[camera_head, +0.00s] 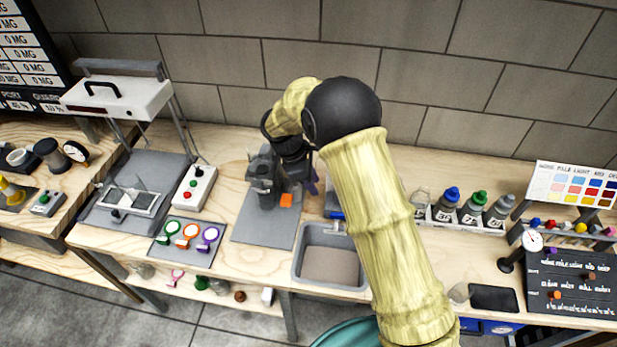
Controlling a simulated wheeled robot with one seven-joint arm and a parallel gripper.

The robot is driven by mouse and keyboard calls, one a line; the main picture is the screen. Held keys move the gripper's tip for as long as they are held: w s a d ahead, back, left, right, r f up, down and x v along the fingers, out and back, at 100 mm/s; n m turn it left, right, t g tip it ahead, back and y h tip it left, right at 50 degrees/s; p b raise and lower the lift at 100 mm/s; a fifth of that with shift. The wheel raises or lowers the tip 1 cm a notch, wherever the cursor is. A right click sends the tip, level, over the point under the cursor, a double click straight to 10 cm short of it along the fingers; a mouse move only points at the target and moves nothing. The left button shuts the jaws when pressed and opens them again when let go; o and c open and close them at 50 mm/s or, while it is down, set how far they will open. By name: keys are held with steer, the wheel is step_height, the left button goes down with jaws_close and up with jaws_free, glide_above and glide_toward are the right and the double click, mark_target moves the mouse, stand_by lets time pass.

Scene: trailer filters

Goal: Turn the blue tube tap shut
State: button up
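My yellow arm reaches across the bench from the lower right, and its dark wrist bends down over a grey mat (262,236). My gripper (265,185) is at the wrist's end, dark against dark grey parts, and I cannot tell whether it is open or shut. I cannot make out a blue tube tap.
A sink (300,265) is right of the mat. Green, orange and purple rings (190,232) lie on a small mat at left, near a button box (196,188). Several bottles (473,207) stand in a rack right of my arm. A gauge (532,240) stands farther right.

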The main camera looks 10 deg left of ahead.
steer(key=v, duration=0.2)
steer(key=shift+a+r, duration=0.15)
steer(key=shift+r, duration=0.15)
steer(key=s+d+r+m+y, duration=0.1)
steer(key=s+d+r+m, duration=0.25)
steer(key=d, duration=0.35)
steer(key=s+d+r+m+y, duration=0.2)
steer(key=s+d+m, duration=0.1)
steer(key=d+m, duration=0.25)
steer(key=s+d+r+m+t+y, duration=0.1)
steer(key=s+d+m+t, duration=0.1)
steer(key=s+d+m, duration=0.8)
steer(key=s+d, duration=0.1)
steer(key=s, duration=0.1)
steer(key=shift+s+r, duration=0.35)
steer(key=shift+r, duration=0.05)
steer(key=shift+o, duration=0.4)
steer(key=shift+d, duration=0.1)
